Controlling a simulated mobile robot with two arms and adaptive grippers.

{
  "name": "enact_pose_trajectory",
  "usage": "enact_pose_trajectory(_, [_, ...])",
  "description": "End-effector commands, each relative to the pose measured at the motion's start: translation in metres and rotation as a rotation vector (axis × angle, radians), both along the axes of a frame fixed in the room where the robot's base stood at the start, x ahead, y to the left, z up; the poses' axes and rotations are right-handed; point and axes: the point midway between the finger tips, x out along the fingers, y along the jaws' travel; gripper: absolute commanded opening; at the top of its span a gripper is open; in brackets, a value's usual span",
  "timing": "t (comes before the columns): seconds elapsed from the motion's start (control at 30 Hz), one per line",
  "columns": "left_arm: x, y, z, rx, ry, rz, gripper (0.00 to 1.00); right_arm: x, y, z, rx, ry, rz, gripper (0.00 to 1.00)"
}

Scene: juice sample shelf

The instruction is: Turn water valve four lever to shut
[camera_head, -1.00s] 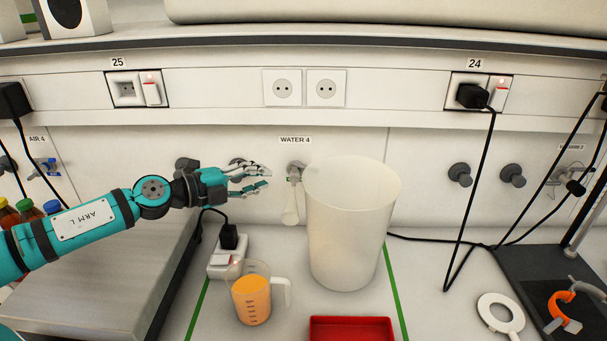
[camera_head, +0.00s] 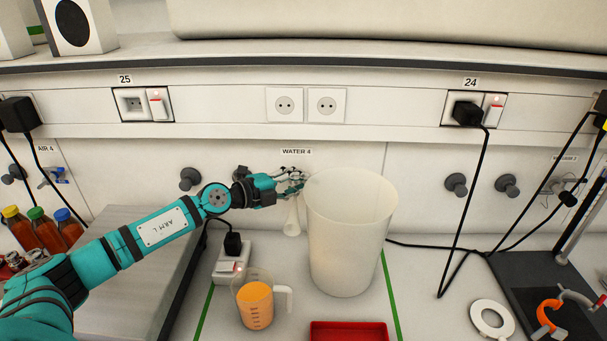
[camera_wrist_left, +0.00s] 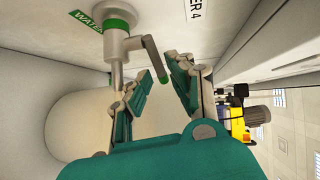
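The water valve four body (camera_wrist_left: 116,42), grey with a green ring, sticks out of the wall in the left wrist view. In the head view my left gripper (camera_head: 293,184) is under the WATER 4 label (camera_head: 296,152) and hides most of the valve. A pale downward piece (camera_head: 292,218) shows below it. My right gripper is not in view.
A large white bucket (camera_head: 348,235) stands right beside my left gripper. A beaker of orange juice (camera_head: 255,305), a power strip (camera_head: 231,265) and a red tray (camera_head: 348,331) are below. Other wall knobs (camera_head: 456,184) are to the right.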

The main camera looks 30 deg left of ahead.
Motion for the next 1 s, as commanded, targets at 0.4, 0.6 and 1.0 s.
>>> enact_pose_trajectory(0.4, [0.017,-0.009,-0.005,0.001,0.002,0.000,0.21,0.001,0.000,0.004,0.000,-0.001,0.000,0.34])
enact_pose_trajectory(0.6, [0.017,-0.009,-0.005,0.001,0.002,0.000,0.07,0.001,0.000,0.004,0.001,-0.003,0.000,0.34])
enact_pose_trajectory(1.0, [0.017,-0.009,-0.005,0.001,0.003,0.000,0.00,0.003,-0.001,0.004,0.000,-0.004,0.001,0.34])
